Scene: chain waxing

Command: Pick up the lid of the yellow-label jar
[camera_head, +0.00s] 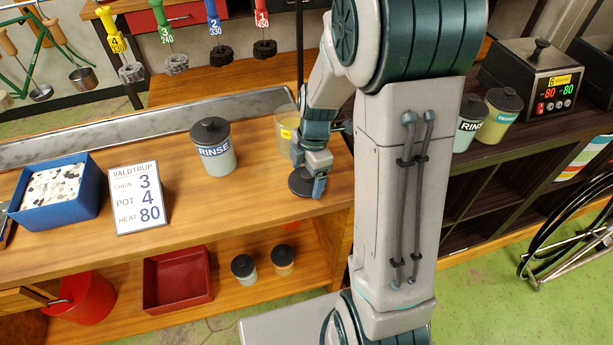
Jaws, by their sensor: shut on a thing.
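The yellow-label jar (285,140) stands on the wooden bench, partly hidden behind my arm. Its top appears uncovered. My gripper (318,187) is in front of the jar, near the bench's right end, and is shut on a dark round lid (300,183). The lid is roughly level, and I cannot tell whether it touches the bench or hangs just above it. My gripper's fingers cover its right side.
A lidded RINSE jar (215,150) stands left of my gripper. A sign (138,200) and a blue bin (62,192) are farther left. More jars (502,110) and a heater box (535,80) sit on the dark shelf at right.

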